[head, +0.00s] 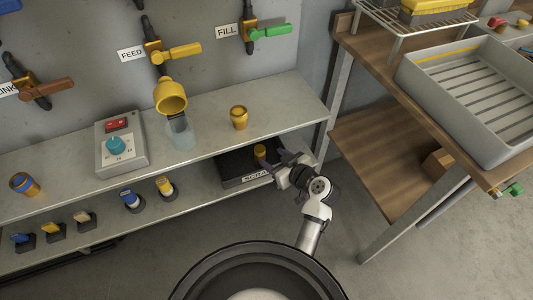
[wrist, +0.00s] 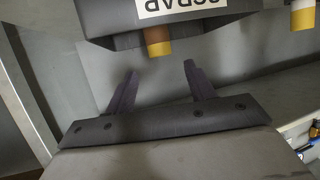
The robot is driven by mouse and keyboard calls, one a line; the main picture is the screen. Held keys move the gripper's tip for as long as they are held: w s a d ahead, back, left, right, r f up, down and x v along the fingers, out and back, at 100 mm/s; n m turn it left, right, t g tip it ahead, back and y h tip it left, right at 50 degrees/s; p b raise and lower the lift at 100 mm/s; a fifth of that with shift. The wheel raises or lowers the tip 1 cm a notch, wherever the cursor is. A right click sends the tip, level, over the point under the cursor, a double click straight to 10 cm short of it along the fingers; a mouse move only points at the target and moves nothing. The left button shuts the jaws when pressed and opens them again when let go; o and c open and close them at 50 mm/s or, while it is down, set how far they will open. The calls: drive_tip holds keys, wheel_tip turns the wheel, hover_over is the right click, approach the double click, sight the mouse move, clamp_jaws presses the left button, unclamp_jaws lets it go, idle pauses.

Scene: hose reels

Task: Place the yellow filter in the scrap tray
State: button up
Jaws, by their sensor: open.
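A yellow-topped filter (head: 259,151) stands inside the black scrap tray (head: 235,180) on the lower shelf. In the wrist view the same filter (wrist: 157,42) shows a brown body and yellow end rising past the rim of the tray (wrist: 215,30), whose label appears upside down. My gripper (head: 283,158) is at the tray's right side. In the wrist view my gripper (wrist: 160,78) has its fingers spread with nothing between them, apart from the filter. The filter's lower end is hidden by the tray wall.
A yellow housing (head: 171,96) hangs over a clear bowl (head: 180,134). A control box (head: 121,143) stands left. A wooden bench (head: 385,160) with a grey tray (head: 430,100) is at right.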

drive_tip(key=v, duration=0.6)
